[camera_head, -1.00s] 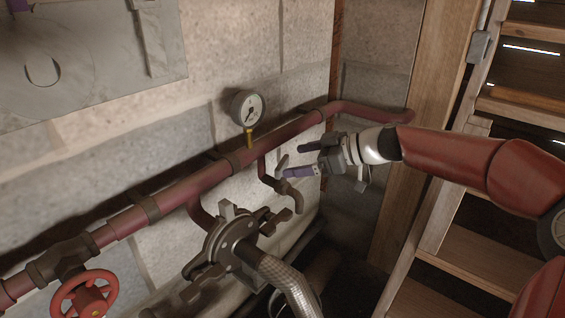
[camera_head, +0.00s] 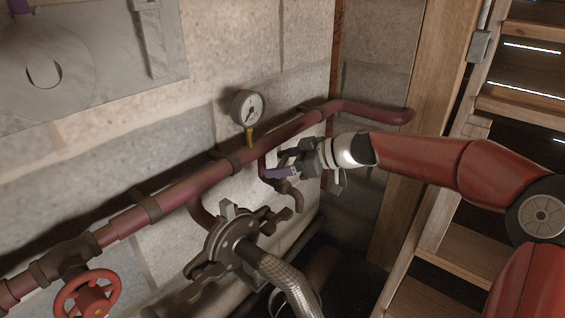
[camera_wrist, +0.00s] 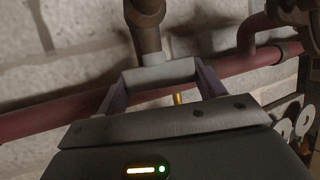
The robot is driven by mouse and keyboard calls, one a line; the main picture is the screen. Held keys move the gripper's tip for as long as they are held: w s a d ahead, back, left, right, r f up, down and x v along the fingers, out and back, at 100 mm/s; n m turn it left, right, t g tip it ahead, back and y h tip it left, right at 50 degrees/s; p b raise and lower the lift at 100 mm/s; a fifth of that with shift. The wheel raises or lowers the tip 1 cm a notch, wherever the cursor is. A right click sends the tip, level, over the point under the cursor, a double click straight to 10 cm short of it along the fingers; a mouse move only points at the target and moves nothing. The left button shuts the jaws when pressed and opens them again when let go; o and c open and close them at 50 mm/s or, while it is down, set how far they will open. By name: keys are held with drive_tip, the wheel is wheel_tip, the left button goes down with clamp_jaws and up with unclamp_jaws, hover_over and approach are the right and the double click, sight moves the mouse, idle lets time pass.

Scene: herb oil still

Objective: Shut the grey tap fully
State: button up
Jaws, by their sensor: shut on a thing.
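The grey tap (camera_head: 292,190) hangs from a thin branch of the dark red pipe, near the wall. In the wrist view its light grey handle bar (camera_wrist: 158,75) lies crosswise between my purple fingers, with the darker tap body (camera_wrist: 147,38) beyond it. My gripper (camera_head: 277,163) comes from the right, level, and is shut on the handle; it shows in the wrist view too (camera_wrist: 160,82). In the head view my gripper hides most of the handle, so I cannot tell its exact angle.
A round gauge (camera_head: 248,107) stands on the red pipe (camera_head: 185,190) above left. A flanged fitting (camera_head: 232,243) with a braided hose (camera_head: 284,280) sits below left. A red handwheel (camera_head: 87,296) is at lower left. Wooden steps (camera_head: 490,255) rise on the right.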

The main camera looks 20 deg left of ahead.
drive_tip(key=shift+f+t+b, duration=0.3)
drive_tip(key=shift+b, duration=0.75)
drive_tip(key=shift+c, duration=0.2)
drive_tip(key=m+t+b, duration=0.1)
drive_tip(key=b, duration=0.2)
drive_tip(key=shift+f, duration=0.15)
drive_tip(key=m+t+b, duration=0.2)
drive_tip(key=b, duration=0.2)
drive_tip(key=shift+h, duration=0.3)
drive_tip(key=shift+r+m+t+h+b, duration=0.3)
drive_tip(key=shift+m+t+b, duration=0.45)
drive_tip(key=shift+b, duration=0.5)
drive_tip(key=shift+r, duration=0.1)
drive_tip(key=o, duration=1)
drive_tip(key=shift+c, duration=0.2)
